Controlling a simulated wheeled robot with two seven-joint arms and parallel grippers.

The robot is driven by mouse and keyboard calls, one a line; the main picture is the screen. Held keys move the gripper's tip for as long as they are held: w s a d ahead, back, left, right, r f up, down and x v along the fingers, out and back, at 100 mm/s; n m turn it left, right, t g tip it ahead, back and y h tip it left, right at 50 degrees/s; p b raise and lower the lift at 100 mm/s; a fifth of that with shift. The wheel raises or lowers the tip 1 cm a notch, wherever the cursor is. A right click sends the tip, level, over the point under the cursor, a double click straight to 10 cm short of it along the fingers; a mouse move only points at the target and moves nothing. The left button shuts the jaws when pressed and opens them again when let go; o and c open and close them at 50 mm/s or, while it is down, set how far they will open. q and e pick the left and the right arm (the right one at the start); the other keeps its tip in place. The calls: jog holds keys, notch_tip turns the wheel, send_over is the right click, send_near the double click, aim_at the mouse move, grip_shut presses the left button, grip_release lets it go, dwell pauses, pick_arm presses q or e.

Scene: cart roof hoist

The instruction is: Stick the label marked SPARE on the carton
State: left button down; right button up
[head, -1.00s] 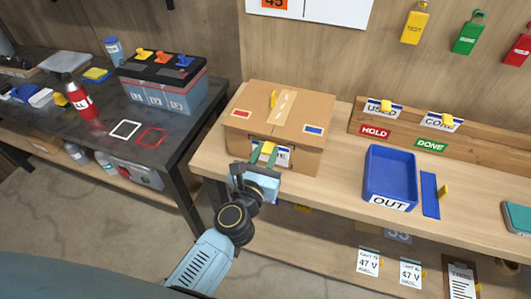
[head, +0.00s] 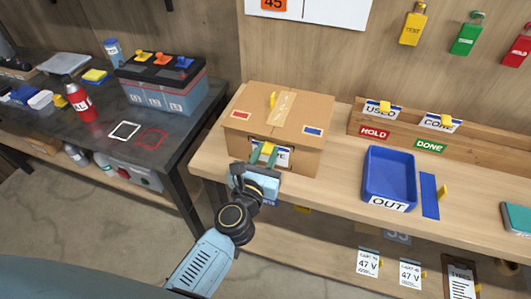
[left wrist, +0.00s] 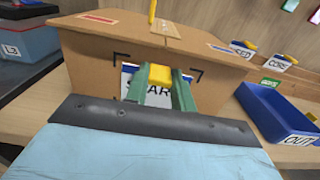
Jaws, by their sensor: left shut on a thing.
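The brown carton (head: 240,142) stands closed on the light wooden bench. Its front face shows black corner marks in the left wrist view (left wrist: 85,62). My left gripper (head: 264,153) is in front of that face, its green fingers shut on the yellow tab of a white and blue label (head: 281,158). In the left wrist view the label (left wrist: 131,88) reads partly as SPARE behind the fingers (left wrist: 159,78). It lies between the corner marks, upright, at or very near the face; I cannot tell whether it touches. My right gripper is not in view.
A blue OUT tray (head: 372,188) and a flat blue strip (head: 429,195) lie right of the carton. A wooden rack (head: 402,137) with USED and CORE labels stands behind. A dark table (head: 190,128) with a battery (head: 160,85) is at left.

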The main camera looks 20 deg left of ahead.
pick_arm(q)
jog(key=c, duration=0.6)
grip_release()
jog(key=shift+s+b, duration=0.35)
jog(key=shift+s, duration=1.95)
jog(key=shift+s+a, duration=0.1)
jog(key=shift+s, duration=1.1)
